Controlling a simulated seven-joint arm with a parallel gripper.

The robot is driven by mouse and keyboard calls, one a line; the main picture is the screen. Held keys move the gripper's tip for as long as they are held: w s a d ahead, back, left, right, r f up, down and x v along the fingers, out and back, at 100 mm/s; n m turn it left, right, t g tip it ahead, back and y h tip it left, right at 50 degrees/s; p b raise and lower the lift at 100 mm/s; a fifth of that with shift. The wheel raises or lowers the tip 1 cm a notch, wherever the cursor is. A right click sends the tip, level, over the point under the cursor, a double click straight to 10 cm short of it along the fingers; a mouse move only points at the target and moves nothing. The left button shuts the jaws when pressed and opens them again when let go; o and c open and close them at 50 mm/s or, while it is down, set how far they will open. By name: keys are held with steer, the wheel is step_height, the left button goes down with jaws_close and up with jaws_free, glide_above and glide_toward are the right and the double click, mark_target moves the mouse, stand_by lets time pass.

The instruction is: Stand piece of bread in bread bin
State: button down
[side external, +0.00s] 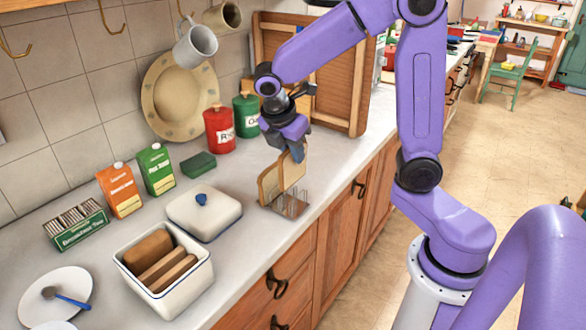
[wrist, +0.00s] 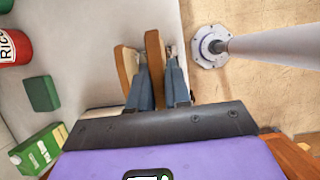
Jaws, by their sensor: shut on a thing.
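My gripper (side external: 298,154) is over the wire toast rack (side external: 291,206) on the counter, pointing down. It is shut on a slice of bread (side external: 294,168), which also shows between the fingers in the wrist view (wrist: 154,55). Another slice (side external: 268,184) stands upright in the rack beside it, left of the fingers in the wrist view (wrist: 125,65). I cannot tell whether the held slice's lower edge is still between the wires. The bread bin (side external: 186,292) is white with a dark blue rim, open, at the front left. Several brown bread pieces (side external: 150,247) are inside, some standing side by side, with gaps.
The bin's white lid (side external: 210,222) with a blue knob lies between bin and rack. Cartons (side external: 120,190), a green sponge (side external: 198,165), a red canister (side external: 219,130) and a green canister (side external: 246,115) stand along the wall. Mugs (side external: 195,46) hang above. The counter's front edge is close to the rack.

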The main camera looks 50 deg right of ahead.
steer(key=shift+r, duration=1.7)
steer(key=r, duration=0.4)
steer(key=shift+a+r, duration=0.15)
steer(key=shift+a, duration=0.05)
steer(key=w+a+f+m+g+y, duration=0.1)
steer(key=w+a+m+g, duration=0.15)
steer(key=a+m, duration=0.6)
steer(key=m+t+y, duration=0.3)
steer(key=m+y, duration=0.5)
steer(key=m, duration=2)
glide_above(171, 260)
steer(key=s+a, duration=0.2)
steer(key=s, duration=0.3)
steer(key=shift+n+g, duration=0.25)
steer(key=f, duration=1.4)
steer(key=shift+w+f, duration=0.2)
steer(key=shift+f, duration=0.1)
steer(key=shift+f, duration=0.15)
steer(key=c, duration=1.1)
jaws_free()
